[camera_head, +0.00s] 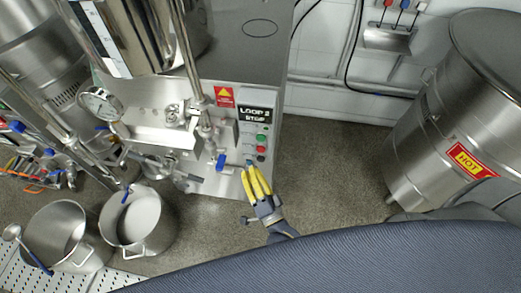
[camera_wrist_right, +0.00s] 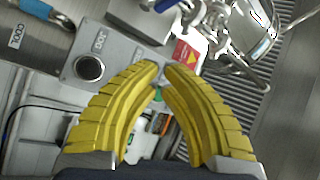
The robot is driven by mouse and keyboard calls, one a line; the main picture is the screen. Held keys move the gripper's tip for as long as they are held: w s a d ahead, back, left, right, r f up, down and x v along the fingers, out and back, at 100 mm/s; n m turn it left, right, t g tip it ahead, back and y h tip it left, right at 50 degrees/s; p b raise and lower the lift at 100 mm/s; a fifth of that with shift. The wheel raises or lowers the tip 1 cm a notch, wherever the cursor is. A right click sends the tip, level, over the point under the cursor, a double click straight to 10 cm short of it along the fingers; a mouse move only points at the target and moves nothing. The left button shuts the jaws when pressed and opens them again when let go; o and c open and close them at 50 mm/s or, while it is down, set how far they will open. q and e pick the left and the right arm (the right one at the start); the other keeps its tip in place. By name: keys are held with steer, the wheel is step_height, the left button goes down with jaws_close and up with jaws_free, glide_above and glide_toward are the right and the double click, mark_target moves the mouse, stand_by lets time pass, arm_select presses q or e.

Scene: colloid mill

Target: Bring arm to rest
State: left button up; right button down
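My right gripper (camera_head: 253,165), with two yellow ribbed fingers, is in front of the machine's lower right corner in the head view. Its tips are just below the button panel (camera_head: 258,128), close to a blue valve handle (camera_head: 222,162); I cannot tell whether they touch anything. In the right wrist view the fingers (camera_wrist_right: 163,70) bow inward and their tips almost meet, with nothing held between them. Behind them is a grey panel with a round black knob (camera_wrist_right: 89,68). My left gripper is not in view.
A display reading "LOOP 2 STOP" (camera_head: 254,114) tops the panel. Two steel pots (camera_head: 136,220) (camera_head: 58,232) stand at lower left, a ladle (camera_head: 12,233) beside them. A steel drum labelled "HOT" (camera_head: 440,130) stands at right. The floor (camera_head: 330,170) between machine and drum is clear.

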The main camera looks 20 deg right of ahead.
stand_by(0.4)
steer(key=s+f+n+g, duration=0.3)
steer(key=s+f, duration=0.1)
steer(key=f, duration=0.7)
steer(key=s+f+n+g, duration=0.3)
steer(key=s+f, duration=0.1)
steer(key=f, duration=0.7)
steer(key=s+f+n+g, duration=0.3)
steer(key=f+n+g, duration=0.1)
steer(key=f, duration=0.7)
steer(key=s+d+f+n+g+h, duration=0.1)
steer(key=s+d+f+g, duration=0.2)
steer(key=s+d+f, duration=0.2)
steer(key=s+d+f+n+g+h, duration=0.1)
steer(key=s+d+f+g, duration=0.2)
steer(key=s+d+f, duration=0.3)
steer(key=s+d+f+n+g+h, duration=0.1)
steer(key=s+d+f, duration=0.4)
steer(key=s+f, duration=0.5)
steer(key=shift+s+d+n+g, duration=0.35)
steer(key=shift+s+n+g, duration=0.4)
steer(key=shift+s, duration=2.35)
